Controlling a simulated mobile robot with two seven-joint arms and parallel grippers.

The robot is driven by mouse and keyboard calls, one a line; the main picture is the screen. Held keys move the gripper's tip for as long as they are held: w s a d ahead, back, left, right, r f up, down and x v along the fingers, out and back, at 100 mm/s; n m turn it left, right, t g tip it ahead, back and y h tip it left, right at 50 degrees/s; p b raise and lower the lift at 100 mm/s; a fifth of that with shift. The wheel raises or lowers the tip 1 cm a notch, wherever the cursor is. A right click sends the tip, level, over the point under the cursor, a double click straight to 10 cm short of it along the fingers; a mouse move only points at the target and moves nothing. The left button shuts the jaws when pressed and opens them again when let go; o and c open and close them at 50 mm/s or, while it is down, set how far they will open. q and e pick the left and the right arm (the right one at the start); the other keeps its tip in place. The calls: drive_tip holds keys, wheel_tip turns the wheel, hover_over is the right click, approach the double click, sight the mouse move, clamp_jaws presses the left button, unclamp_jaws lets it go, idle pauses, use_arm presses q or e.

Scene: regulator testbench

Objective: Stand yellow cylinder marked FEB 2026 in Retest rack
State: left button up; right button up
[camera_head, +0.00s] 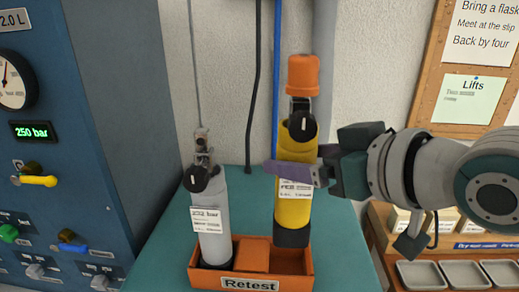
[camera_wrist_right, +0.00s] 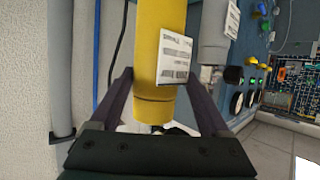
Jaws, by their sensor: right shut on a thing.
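The yellow cylinder (camera_head: 293,208) is upright, with a dark base, a black valve knob and an orange cap. Its white label starts with "FEB"; the rest is too small to read. My right gripper (camera_head: 293,172) is shut on its upper body from the right. The wrist view shows the cylinder (camera_wrist_right: 158,60) between both fingers (camera_wrist_right: 160,105). The orange Retest rack (camera_head: 207,278) stands on the bench. The cylinder's base appears over the rack's right compartment, above its floor; the exact gap is unclear. My left gripper is not in view.
A grey cylinder (camera_head: 211,225) stands in the rack's left compartment, with an orange block (camera_head: 254,255) between the compartments. A blue gauge panel (camera_head: 80,130) rises at left. The teal bench (camera_head: 345,255) is clear right of the rack. Metal trays (camera_head: 460,274) sit at far right.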

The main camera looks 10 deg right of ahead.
drive_tip(key=b, duration=0.5)
hover_over(302, 218)
drive_tip(key=w, duration=0.1)
drive_tip(key=shift+a+f, duration=0.15)
drive_tip(key=shift+f, duration=0.95)
drive_tip(key=shift+a+f, duration=0.1)
drive_tip(key=shift+f, duration=0.95)
drive_tip(key=shift+f+b, duration=1.45)
drive_tip(key=shift+f, duration=0.95)
drive_tip(key=shift+f+b, duration=0.35)
drive_tip(key=shift+f, duration=0.1)
